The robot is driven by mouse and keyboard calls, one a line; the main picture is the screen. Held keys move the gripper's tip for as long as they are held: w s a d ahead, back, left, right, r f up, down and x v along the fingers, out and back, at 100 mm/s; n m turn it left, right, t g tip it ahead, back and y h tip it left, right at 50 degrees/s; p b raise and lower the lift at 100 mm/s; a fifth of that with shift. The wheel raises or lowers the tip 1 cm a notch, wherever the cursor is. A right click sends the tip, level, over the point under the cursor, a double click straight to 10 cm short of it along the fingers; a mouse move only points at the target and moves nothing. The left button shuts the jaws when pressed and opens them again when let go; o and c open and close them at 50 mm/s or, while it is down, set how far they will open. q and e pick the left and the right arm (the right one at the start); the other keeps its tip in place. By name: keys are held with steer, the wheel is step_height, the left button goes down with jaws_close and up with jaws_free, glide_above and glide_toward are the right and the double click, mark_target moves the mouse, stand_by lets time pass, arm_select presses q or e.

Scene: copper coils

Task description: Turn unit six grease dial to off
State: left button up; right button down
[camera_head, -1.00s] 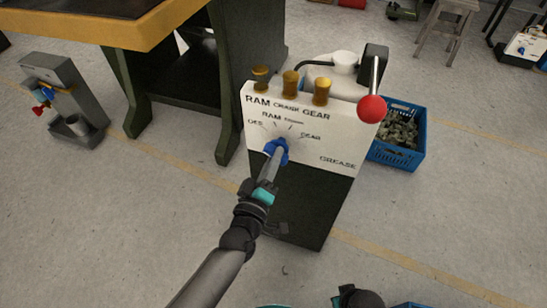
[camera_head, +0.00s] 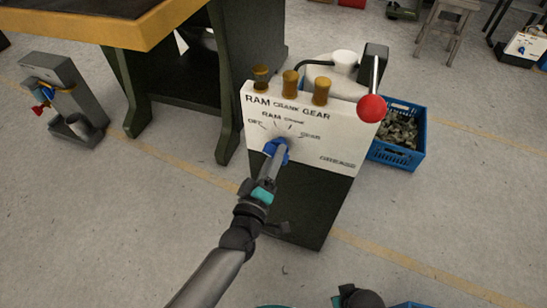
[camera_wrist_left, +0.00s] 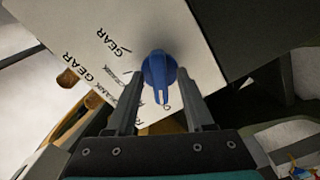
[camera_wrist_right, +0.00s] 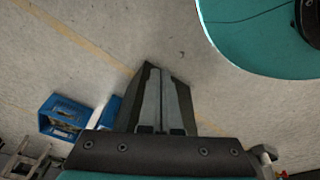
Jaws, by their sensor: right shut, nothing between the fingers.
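The blue grease dial (camera_head: 276,148) is on the sloped white face of the lubricator unit (camera_head: 330,147), below the labels OFF, RAM, CRANK and GEAR. My left gripper (camera_head: 277,156) reaches it from the front and partly covers it in the head view. In the left wrist view the dial (camera_wrist_left: 158,72) sits between the two spread fingers of my left gripper (camera_wrist_left: 158,76), with gaps seen on both sides. I cannot tell which label the dial points to. My right gripper (camera_wrist_right: 160,75) is shut and empty above the floor, away from the unit.
Brass caps (camera_head: 290,83) and a red-knobbed lever (camera_head: 371,108) stand on top of the unit. A blue crate (camera_head: 405,155) of metal parts is right behind it. A green machine with a yellow-edged top (camera_head: 140,30) stands at upper left.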

arm_select(q)
steer(key=shift+s, duration=0.1)
steer(key=p+v, duration=0.3)
steer(key=v, duration=1.2)
arm_select(e)
steer(key=s+d+f, duration=0.4)
steer(key=s, duration=0.1)
steer(key=shift+a, duration=0.1)
arm_select(q)
steer(key=s+a+f+m+g+y+p, duration=0.15)
steer(key=a+f+m+g, duration=0.25)
steer(key=f, duration=0.6)
steer(key=s+a+f+m+g+y, duration=0.1)
steer(key=s+a+f+m+g, duration=0.3)
steer(key=f, duration=0.7)
steer(key=s+a+f+m+g+y, duration=0.1)
steer(key=s+a+f+g+y, duration=0.1)
steer(key=s+a+f, duration=0.3)
steer(key=s+a+f+m+g+y+p, duration=0.1)
steer(key=s+a+f+g, duration=0.3)
steer(key=s, duration=0.5)
steer(key=shift+s+a+f+m+g+y, duration=0.2)
steer(key=shift+a+f+m+g+y, duration=0.2)
steer(key=shift+a+f, duration=0.15)
arm_select(e)
steer(key=shift+h, duration=0.3)
steer(key=s+d, duration=0.1)
steer(key=s, duration=0.1)
steer(key=s+d, duration=0.1)
steer(key=shift+s, duration=0.4)
